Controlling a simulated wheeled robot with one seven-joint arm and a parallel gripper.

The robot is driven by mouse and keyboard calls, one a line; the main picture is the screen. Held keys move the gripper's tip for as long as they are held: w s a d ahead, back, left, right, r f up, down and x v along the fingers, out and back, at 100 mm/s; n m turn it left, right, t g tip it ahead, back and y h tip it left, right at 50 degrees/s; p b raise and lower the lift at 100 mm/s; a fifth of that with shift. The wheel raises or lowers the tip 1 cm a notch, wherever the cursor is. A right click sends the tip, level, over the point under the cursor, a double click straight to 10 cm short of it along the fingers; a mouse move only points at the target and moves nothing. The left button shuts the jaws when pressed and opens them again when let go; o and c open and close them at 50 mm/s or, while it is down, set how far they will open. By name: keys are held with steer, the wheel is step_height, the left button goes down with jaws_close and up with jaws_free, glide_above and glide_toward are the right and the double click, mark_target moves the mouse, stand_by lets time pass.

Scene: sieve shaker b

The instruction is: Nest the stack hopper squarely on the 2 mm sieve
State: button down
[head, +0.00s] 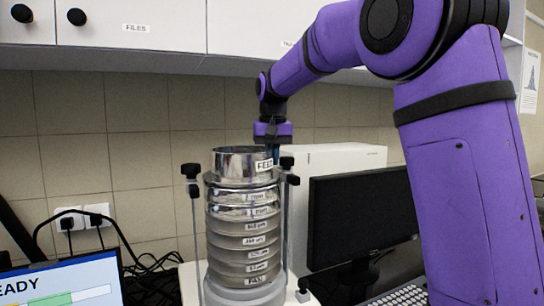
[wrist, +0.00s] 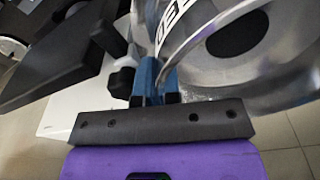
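The stack hopper (head: 232,164) is a shiny metal cylinder with a flange and a partly covered label starting "FEE". It is at the top of the sieve stack, over the top sieve (head: 228,199), whose small label is hard to read. I cannot tell whether the hopper is fully seated or slightly raised. My gripper (head: 274,154) points down at the hopper's right rim. In the wrist view, its blue fingers (wrist: 160,80) are close together at the hopper wall, which seems pinched between them. The hopper's round opening (wrist: 232,38) shows on the right there. The fingertips are partly hidden.
Several labelled sieves (head: 226,240) stand below on the shaker, between two upright rods with black knobs (head: 191,171). A dark monitor (head: 355,215) and a white box (head: 345,157) stand right of it. A laptop screen (head: 65,285) is at lower left. Cupboards hang above.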

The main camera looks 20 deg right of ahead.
steer(key=shift+f, duration=0.3)
stand_by(0.5)
steer(key=c, duration=1.2)
jaws_free()
steer(key=shift+c, duration=0.2)
steer(key=shift+r, duration=3.5)
steer(key=s+f+n+t, duration=0.1)
steer(key=s+f, duration=0.4)
steer(key=s, duration=0.6)
steer(key=s+f+n+t, duration=0.1)
steer(key=s+f, duration=0.4)
steer(key=s, duration=0.7)
steer(key=s+f+n+t, duration=0.1)
steer(key=s+f, duration=0.4)
steer(key=s, duration=0.6)
steer(key=shift+s+f+t, duration=0.25)
steer(key=shift+s+t, duration=0.1)
steer(key=shift+t, duration=0.05)
